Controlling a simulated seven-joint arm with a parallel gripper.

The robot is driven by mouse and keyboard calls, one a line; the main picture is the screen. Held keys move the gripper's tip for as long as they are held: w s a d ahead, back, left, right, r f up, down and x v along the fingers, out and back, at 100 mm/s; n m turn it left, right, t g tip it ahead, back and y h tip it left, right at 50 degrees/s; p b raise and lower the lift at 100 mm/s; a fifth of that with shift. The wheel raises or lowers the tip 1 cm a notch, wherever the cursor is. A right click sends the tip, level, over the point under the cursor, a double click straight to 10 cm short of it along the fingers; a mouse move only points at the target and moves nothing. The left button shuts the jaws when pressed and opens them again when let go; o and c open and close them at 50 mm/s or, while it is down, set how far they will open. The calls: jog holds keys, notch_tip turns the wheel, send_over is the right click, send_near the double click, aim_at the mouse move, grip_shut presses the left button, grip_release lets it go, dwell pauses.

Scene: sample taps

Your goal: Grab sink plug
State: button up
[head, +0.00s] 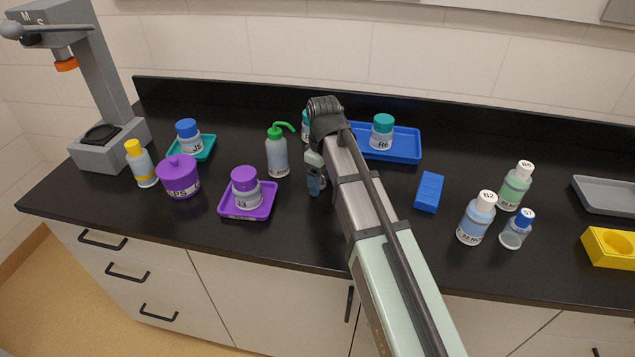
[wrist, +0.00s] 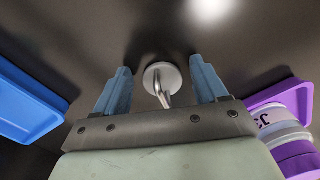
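The sink plug (wrist: 160,78) shows in the wrist view as a small round grey metal piece with a thin bent stem, low over or on the black counter. My gripper (wrist: 160,74) is open, with one blue finger on each side of the plug and a visible gap on both sides. In the head view my gripper (head: 315,186) points down near the middle of the counter. The plug cannot be made out there, hidden by my gripper and arm.
A purple tray (head: 262,211) with a purple-lidded jar (head: 246,187) stands left of my gripper. A green-topped bottle (head: 277,154) is close behind it. A blue tray (head: 408,150) with jar R6 (head: 382,133) lies behind right, and a blue block (head: 429,191) lies right. Bare counter lies in front.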

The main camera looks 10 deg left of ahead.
jog(key=c, duration=1)
jog(key=shift+o, duration=0.2)
